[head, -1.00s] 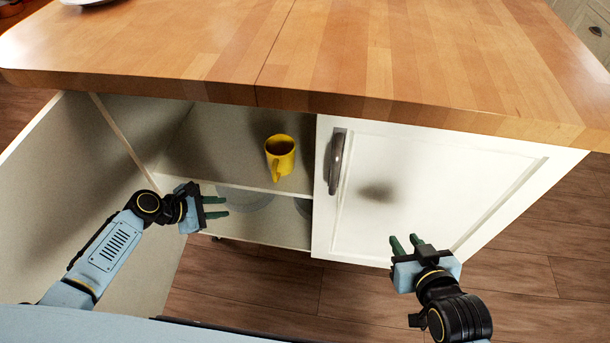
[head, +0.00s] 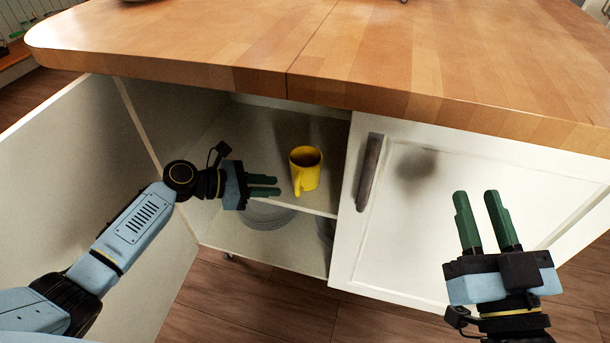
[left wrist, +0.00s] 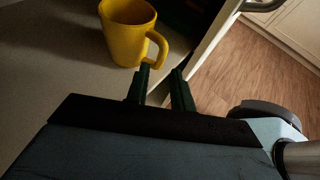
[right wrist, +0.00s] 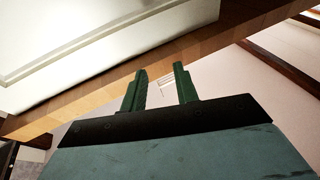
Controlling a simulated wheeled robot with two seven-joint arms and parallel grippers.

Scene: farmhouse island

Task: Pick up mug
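The yellow mug (head: 306,172) stands upright on the upper shelf inside the open cabinet, its handle toward the front. My left gripper (head: 278,186) is at the cabinet opening, just left of the mug, with its fingers pointing at it. In the left wrist view the mug (left wrist: 124,40) is just ahead of the left fingertips (left wrist: 161,70), its handle close in front of them. The left fingers are apart with nothing between them. My right gripper (head: 478,193) is in front of the closed right door, fingers apart and empty; the right wrist view shows the same gap (right wrist: 160,75).
The wooden countertop (head: 430,60) overhangs the cabinet. The left door (head: 60,170) stands open beside my left arm. The right door (head: 440,210) with its dark handle (head: 370,172) is closed. Stacked plates (head: 266,216) sit on the lower shelf.

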